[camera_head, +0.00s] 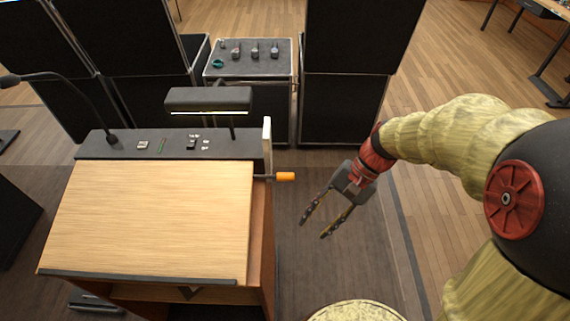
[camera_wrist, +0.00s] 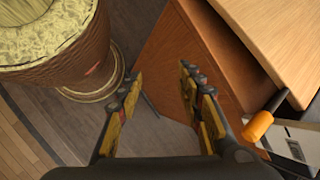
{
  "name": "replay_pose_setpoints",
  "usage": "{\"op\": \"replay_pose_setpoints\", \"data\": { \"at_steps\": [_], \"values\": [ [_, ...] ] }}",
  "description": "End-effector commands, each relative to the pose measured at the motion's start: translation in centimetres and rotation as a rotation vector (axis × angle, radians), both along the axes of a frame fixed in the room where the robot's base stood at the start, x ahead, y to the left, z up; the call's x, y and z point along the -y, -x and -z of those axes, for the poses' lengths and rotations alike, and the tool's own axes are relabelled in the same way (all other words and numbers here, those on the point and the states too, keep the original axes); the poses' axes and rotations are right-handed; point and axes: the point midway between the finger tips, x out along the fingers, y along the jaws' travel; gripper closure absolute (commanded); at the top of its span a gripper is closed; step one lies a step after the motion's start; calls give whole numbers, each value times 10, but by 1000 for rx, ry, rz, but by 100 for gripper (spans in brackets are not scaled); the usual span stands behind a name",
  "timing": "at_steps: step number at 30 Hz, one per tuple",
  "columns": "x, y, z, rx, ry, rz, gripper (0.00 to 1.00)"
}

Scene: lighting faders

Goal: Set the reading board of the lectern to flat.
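The lectern's reading board (camera_head: 150,215) is a light wooden panel in the head view. It slopes down toward the near edge, where a dark ledge (camera_head: 140,277) runs along it. An orange-handled crank or lever (camera_head: 286,177) sticks out from the lectern's right side near the board's far corner. The orange handle also shows at the right of the wrist view (camera_wrist: 257,126). My gripper (camera_head: 322,229) is open and empty, to the right of the lectern and apart from the handle. In the wrist view the open fingers (camera_wrist: 160,85) point toward the lectern's wooden side (camera_wrist: 195,60).
A dark panel (camera_head: 90,146) with small controls, a gooseneck microphone (camera_head: 97,105) and a lamp (camera_head: 208,99) sits behind the board. A grey-topped case (camera_head: 250,70) with several small items stands farther back, between tall black cabinets (camera_head: 345,110). Carpet right of the lectern is clear.

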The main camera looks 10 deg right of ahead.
Motion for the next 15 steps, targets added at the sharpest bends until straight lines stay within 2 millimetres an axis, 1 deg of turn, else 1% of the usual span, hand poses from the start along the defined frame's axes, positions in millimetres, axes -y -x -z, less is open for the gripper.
{"op": "replay_pose_setpoints", "data": {
  "at_steps": [1,3,11,14,15],
  "values": [
    [0,-6,-1,-72,-62,61,63],
    [-1,-14,2,-156,-149,139,63],
    [3,-49,16,-431,-480,442,63],
    [5,-72,14,-507,-625,555,63],
    [7,-83,10,-531,-688,595,63]
  ]
}}
